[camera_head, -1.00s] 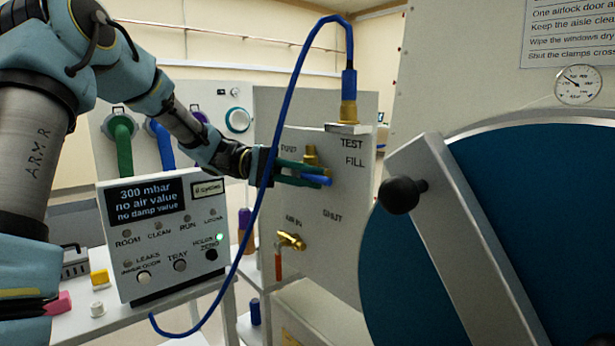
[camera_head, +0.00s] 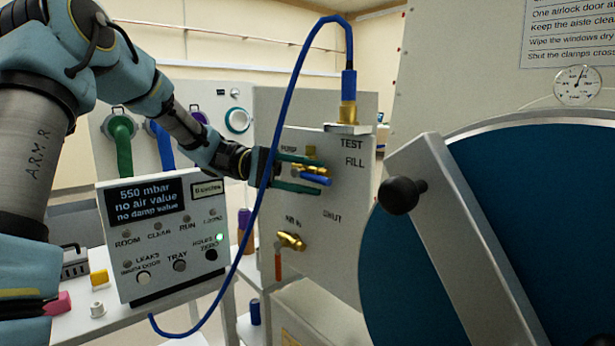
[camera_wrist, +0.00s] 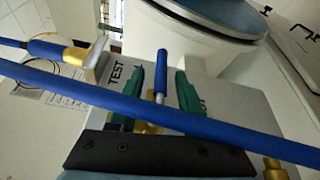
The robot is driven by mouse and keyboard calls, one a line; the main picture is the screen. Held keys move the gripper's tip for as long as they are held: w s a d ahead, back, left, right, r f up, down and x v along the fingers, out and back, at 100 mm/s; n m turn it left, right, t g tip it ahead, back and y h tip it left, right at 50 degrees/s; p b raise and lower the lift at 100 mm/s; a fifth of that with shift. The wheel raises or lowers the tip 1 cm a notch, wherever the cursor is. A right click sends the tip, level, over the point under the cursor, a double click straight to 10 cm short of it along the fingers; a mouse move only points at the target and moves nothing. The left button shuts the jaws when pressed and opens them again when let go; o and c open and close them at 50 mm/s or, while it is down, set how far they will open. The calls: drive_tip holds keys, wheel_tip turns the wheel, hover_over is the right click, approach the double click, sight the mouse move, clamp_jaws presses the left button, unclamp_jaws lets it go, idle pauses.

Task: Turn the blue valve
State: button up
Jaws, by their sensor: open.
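The blue valve (camera_head: 316,179) is a brass valve with a blue lever handle on the grey panel (camera_head: 345,230). Its handle points right, tilted slightly down, toward the FILL side. My gripper (camera_head: 310,175) is open, with green fingers above and below the handle. In the wrist view the blue handle (camera_wrist: 161,72) lies between the two green fingers of my gripper (camera_wrist: 160,90), with a gap on both sides. A blue hose (camera_wrist: 160,110) crosses in front of the gripper in that view and hides part of the valve.
The blue hose (camera_head: 291,110) arcs from the TEST fitting (camera_head: 348,85) down past my wrist. An orange-handled valve (camera_head: 279,262) sits lower on the panel. A display box (camera_head: 150,205) reads 550 mbar. A large round door (camera_head: 540,240) with a clamp bar (camera_head: 445,240) stands at right.

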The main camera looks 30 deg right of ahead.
drive_tip(key=b+v, duration=0.3)
drive_tip(key=v, duration=0.7)
drive_tip(key=shift+w+a, duration=0.25)
drive_tip(key=shift+w, duration=0.05)
drive_tip(key=shift+f, duration=0.1)
drive_tip(key=s+a+f+n+t+y, duration=0.25)
drive_tip(key=a+f+t, duration=0.3)
drive_tip(key=f, duration=0.35)
drive_tip(key=s+a+f+n+t+y, duration=0.1)
drive_tip(key=a+f+n+t+y, duration=0.1)
drive_tip(key=a+f+n+t, duration=0.35)
drive_tip(key=s+a+f+t+y, duration=0.1)
drive_tip(key=a+f+t+y, duration=0.1)
drive_tip(key=a+f, duration=0.3)
drive_tip(key=s+a+f+t+y, duration=0.2)
drive_tip(key=a+f, duration=0.3)
drive_tip(key=a, duration=0.9)
drive_tip(key=shift+a+t+y, duration=0.25)
drive_tip(key=shift+t+y, duration=0.1)
drive_tip(key=shift+t, duration=0.25)
drive_tip(key=shift+s, duration=0.15)
idle(2.5)
